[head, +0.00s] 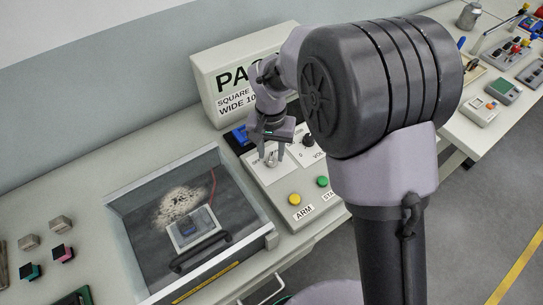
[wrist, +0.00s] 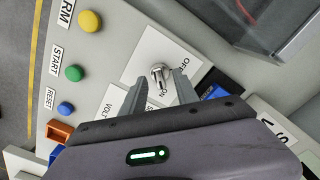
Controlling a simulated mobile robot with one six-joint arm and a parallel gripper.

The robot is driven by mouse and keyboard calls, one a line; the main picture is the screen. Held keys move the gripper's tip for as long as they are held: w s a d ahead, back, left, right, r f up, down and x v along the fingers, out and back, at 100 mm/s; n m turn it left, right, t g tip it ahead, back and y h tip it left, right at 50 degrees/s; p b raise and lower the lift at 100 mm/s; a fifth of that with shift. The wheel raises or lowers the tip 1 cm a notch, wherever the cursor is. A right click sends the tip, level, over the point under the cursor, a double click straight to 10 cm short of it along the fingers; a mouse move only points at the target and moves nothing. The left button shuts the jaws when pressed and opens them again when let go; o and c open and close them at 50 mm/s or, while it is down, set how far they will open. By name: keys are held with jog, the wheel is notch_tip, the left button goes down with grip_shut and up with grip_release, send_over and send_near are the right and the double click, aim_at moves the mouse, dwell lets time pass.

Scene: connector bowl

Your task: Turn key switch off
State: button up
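The key switch (wrist: 160,74) is a small silver knob on a white plate marked OFF and ON, set in a light panel. In the wrist view, my gripper (wrist: 160,80) is open, with one fingertip on each side of the knob and gaps showing. I cannot tell whether the fingertips are level with the knob or above it. Which mark the knob points to is not clear. In the head view, my gripper (head: 271,157) points down at the panel's upper left, and its fingers largely hide the switch.
The panel also has a yellow ARM button (head: 295,199), a green START button (head: 323,181) and a dark voltage knob (head: 308,140). A lidded glass-topped box (head: 150,184) stands to the left. A PACK sign box (head: 213,85) stands behind my gripper.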

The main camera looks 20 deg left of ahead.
jog(key=shift+f, duration=0.5)
grip_shut()
